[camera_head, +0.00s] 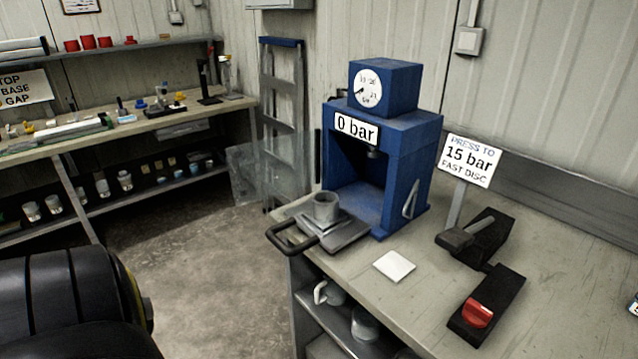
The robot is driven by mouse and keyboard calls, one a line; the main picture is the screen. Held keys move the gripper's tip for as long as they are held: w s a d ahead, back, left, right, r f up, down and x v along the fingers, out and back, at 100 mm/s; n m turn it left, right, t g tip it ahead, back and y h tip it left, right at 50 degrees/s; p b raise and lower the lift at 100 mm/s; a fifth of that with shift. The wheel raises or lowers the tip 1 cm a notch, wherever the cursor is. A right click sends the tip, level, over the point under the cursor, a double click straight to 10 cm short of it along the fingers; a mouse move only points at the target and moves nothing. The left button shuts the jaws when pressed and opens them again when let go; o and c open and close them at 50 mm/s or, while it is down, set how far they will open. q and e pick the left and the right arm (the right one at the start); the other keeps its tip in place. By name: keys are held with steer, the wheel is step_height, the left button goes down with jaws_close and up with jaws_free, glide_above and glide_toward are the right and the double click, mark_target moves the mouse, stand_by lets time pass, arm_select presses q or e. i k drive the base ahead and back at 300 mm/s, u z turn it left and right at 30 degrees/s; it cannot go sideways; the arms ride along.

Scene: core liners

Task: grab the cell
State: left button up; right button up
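A grey metal cup-shaped cylinder (326,208), which looks like the cell, stands upright on a flat metal slide plate (345,235). The plate has a dark loop handle (291,240) at its left and sits in front of the open bay of a blue press (385,165). No gripper touches the cylinder. Neither of my grippers shows in the head view; only a large dark rounded part, probably of my own arm, fills the lower left corner.
A clear panel (262,165) stands left of the press. On the bench are a white square pad (394,266), a black lever block (476,238), a red-switch box (486,305) and a "15 bar" sign (468,160). The floor (185,255) at left is clear.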

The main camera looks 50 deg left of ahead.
mark_target(324, 217)
steer(key=u, duration=4.05)
steer(key=i, duration=0.15)
steer(key=z, duration=2.8)
